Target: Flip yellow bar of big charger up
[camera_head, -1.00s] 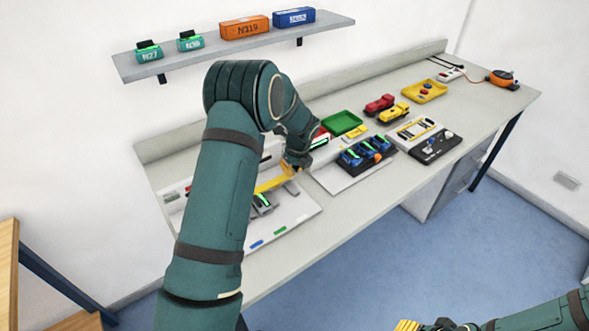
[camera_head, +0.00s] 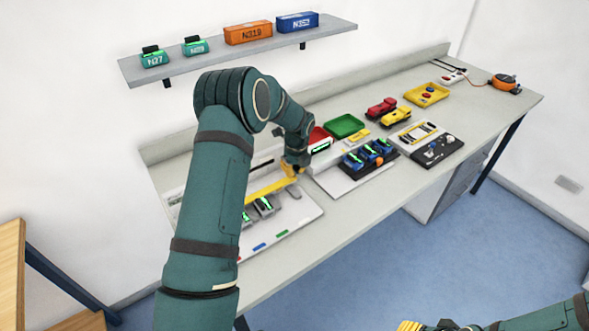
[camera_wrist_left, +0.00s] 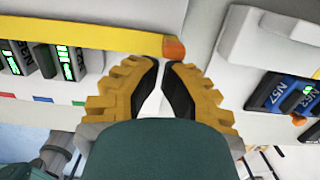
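The yellow bar (camera_head: 268,187) of the big charger runs across the upper side of the white charger board (camera_head: 300,213). In the left wrist view the bar (camera_wrist_left: 80,38) crosses the top left and ends in an orange tip (camera_wrist_left: 174,48). Dark modules with green displays (camera_wrist_left: 62,60) sit beside it. My left gripper (camera_head: 296,170) is at the bar's right end. In the left wrist view its fingertips (camera_wrist_left: 163,64) are nearly together just below the orange tip, with nothing visible between them. Contact with the tip is unclear. My right gripper (camera_head: 410,326) is cut off at the bottom edge.
Right of the board, a smaller charger (camera_head: 370,156) holds several blue modules. A green tray (camera_head: 344,126), a red box (camera_head: 318,138) and toy-like red and yellow pieces stand behind it. A wall shelf (camera_head: 205,58) holds boxes. The table's front strip is clear.

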